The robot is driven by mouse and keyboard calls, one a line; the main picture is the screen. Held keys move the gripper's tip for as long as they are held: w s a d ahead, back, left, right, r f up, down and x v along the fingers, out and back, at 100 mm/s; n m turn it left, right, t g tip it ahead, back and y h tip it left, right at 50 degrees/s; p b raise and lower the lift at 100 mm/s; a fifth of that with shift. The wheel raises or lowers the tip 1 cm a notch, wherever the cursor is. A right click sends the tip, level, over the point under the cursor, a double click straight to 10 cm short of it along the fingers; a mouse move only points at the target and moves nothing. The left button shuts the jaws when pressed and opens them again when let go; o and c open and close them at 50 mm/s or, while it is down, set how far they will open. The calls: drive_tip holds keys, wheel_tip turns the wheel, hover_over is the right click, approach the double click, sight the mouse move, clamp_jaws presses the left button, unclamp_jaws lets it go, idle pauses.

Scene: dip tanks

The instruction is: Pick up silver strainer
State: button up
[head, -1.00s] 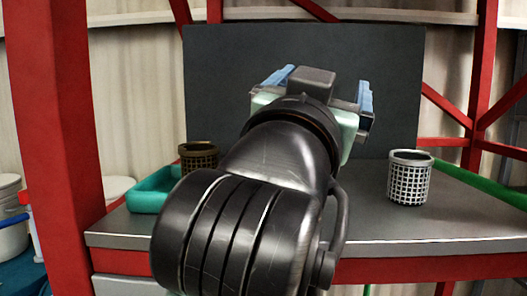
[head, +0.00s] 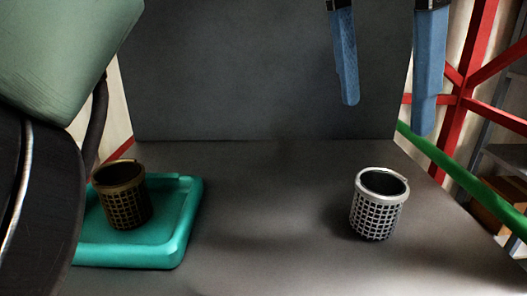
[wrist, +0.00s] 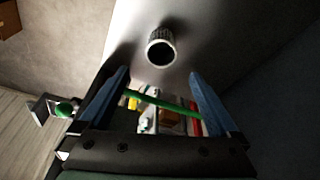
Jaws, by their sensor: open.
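The silver strainer (head: 377,204) is a round mesh basket with a solid rim. It stands upright on the grey worktop, right of centre in the head view. It also shows in the wrist view (wrist: 160,48), beyond the fingertips. My gripper (head: 388,118) has two blue fingers, spread wide apart and empty. In the head view they hang above and behind the strainer, apart from it. In the wrist view the fingers (wrist: 158,74) frame the space just below the strainer, and nothing is between them at close range.
A brass-coloured strainer (head: 121,195) stands on a teal tray (head: 185,225) at the left of the worktop (head: 270,235). A dark upright panel (head: 250,70) stands behind. A green rail (head: 465,180) runs along the right. The worktop between tray and silver strainer is clear.

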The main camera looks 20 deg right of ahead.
hover_over(382, 186)
drive_tip(key=s+a, duration=0.2)
drive_tip(key=a, duration=0.1)
wheel_tip(382, 186, down, 7)
drive_tip(key=shift+p+x, duration=1.2)
drive_tip(key=shift+x, duration=1.5)
drive_tip(key=shift+w, duration=0.1)
drive_tip(key=c, duration=1.4)
drive_tip(key=shift+c, duration=0.3)
drive_tip(key=shift+r, duration=0.2)
